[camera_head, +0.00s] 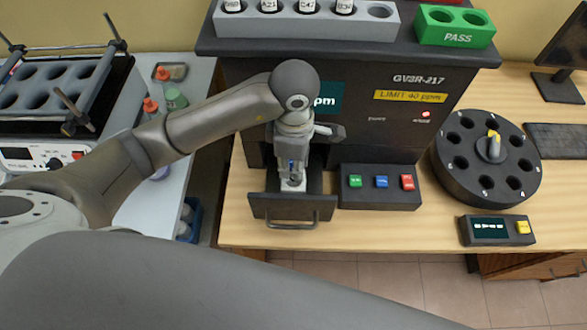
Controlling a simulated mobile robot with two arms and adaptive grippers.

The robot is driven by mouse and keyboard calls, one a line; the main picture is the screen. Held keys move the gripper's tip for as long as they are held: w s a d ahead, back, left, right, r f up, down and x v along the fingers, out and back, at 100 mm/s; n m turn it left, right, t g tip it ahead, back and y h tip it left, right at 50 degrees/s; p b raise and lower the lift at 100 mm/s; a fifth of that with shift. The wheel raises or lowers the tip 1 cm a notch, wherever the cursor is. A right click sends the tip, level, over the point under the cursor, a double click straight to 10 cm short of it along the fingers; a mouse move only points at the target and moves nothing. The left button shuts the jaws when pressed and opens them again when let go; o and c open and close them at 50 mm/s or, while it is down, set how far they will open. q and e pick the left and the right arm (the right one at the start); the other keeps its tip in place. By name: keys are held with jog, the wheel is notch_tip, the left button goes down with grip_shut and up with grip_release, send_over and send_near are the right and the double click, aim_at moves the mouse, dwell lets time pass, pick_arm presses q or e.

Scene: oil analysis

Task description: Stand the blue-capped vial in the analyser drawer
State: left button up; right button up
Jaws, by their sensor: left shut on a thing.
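My left gripper (291,168) points down over the open drawer (292,210) of the black analyser (350,120). It is shut on the blue-capped vial (291,165), of which only a bit of blue shows between the fingers. A small pale block (292,186) lies below the fingertips inside the drawer. The fingers hide most of the vial, so I cannot tell whether its base touches the drawer. My right gripper is not in view.
A button box (380,198) stands right of the drawer. A black carousel (487,195) and a small display unit (497,230) are farther right. A grey rack of vials (310,25) and a green PASS rack (455,40) sit on top of the analyser.

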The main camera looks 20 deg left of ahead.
pick_arm(q)
notch_tip(320, 180, down, 3)
jog(key=shift+f, duration=0.4)
jog(key=shift+f, duration=0.1)
jog(key=o, duration=0.9)
jog(key=shift+o, duration=0.2)
jog(key=shift+r+p, duration=0.25)
jog(key=shift+p, duration=0.05)
notch_tip(320, 180, up, 12)
jog(key=shift+f, duration=0.15)
